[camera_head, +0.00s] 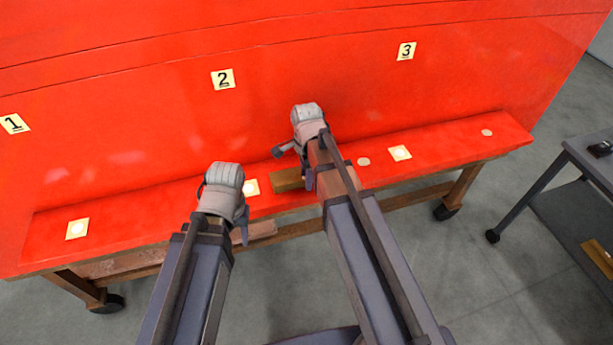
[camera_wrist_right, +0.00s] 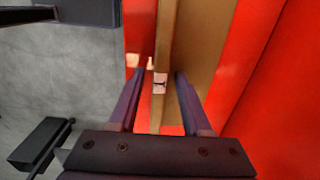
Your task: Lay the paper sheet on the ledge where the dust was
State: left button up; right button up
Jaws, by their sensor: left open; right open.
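The red ledge (camera_head: 150,218) runs along the foot of the red nosecone. Cream paper squares lie on it: one at the left (camera_head: 77,229), one in the middle (camera_head: 250,187) and one at the right (camera_head: 400,153). Pale round spots (camera_head: 363,161) show on the ledge's right part. A brown block (camera_head: 288,180) sits on the ledge below my right gripper (camera_head: 296,167).
Number cards 1 (camera_head: 14,124), 2 (camera_head: 223,79) and 3 (camera_head: 406,51) are on the red nosecone. The ledge stands on a wooden frame with wheels (camera_head: 445,211). A dark cart (camera_head: 588,150) stands at the right. Grey floor (camera_head: 470,265) lies clear between them.

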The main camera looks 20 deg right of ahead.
notch_tip(320, 180, up, 12)
jog(key=p, duration=1.2)
jog(key=s+a+n, duration=0.5)
jog(key=s+n, duration=0.2)
jog(key=n, duration=0.3)
jog(key=s+a+n+h, duration=0.1)
jog(key=s+a+n, duration=0.4)
jog(key=n, duration=0.6)
jog(key=shift+s+a+r, duration=0.2)
jog(key=shift+s+a, duration=0.05)
jog(key=shift+s, duration=0.95)
